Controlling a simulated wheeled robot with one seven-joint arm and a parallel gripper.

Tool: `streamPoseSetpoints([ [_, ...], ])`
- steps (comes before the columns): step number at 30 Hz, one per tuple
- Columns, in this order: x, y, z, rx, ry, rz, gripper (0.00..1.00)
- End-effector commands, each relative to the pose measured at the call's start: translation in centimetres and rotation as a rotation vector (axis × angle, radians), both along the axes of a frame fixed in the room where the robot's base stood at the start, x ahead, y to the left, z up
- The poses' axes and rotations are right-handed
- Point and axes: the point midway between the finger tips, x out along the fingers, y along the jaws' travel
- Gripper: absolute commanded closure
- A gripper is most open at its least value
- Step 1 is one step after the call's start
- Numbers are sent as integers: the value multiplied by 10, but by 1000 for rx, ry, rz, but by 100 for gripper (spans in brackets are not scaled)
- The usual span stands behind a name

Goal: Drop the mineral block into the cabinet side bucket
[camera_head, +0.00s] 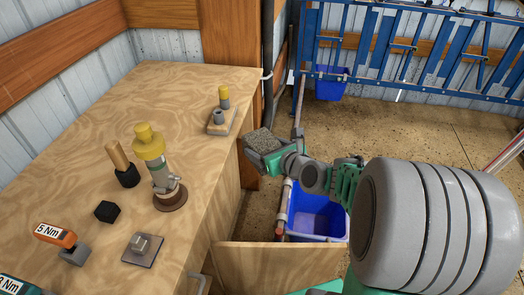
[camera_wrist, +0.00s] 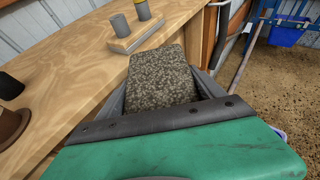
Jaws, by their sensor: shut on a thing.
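The mineral block (camera_head: 262,140) is a speckled grey-brown block. In the wrist view the block (camera_wrist: 161,76) sits between the two dark fingers of my gripper (camera_wrist: 158,95). My gripper (camera_head: 264,147) is shut on it and holds it in the air by the cabinet's right edge in the head view. A blue bucket (camera_head: 318,215) hangs beside the cabinet, below and to the right of the held block. My arm covers part of the view above this bucket.
The wooden cabinet top (camera_head: 95,130) carries a yellow-capped fitting (camera_head: 155,160), a mallet (camera_head: 122,165), a black cube (camera_head: 107,211) and small plates with pegs. An open wooden door (camera_head: 280,262) stands in front of the bucket. Another blue bucket (camera_head: 331,85) hangs on the blue rack behind.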

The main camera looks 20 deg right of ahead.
Motion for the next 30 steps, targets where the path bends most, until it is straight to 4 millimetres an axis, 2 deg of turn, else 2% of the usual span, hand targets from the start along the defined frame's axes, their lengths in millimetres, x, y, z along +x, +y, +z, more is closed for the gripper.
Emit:
streamPoseSetpoints([
  [8, 45, -66, -71, -4, 3, -50, 96],
  [15, 73, -137, -151, -5, 3, -101, 96],
  [22, 84, -199, -237, -5, 2, -149, 96],
  [30, 78, -260, -341, -1, -4, -206, 96],
])
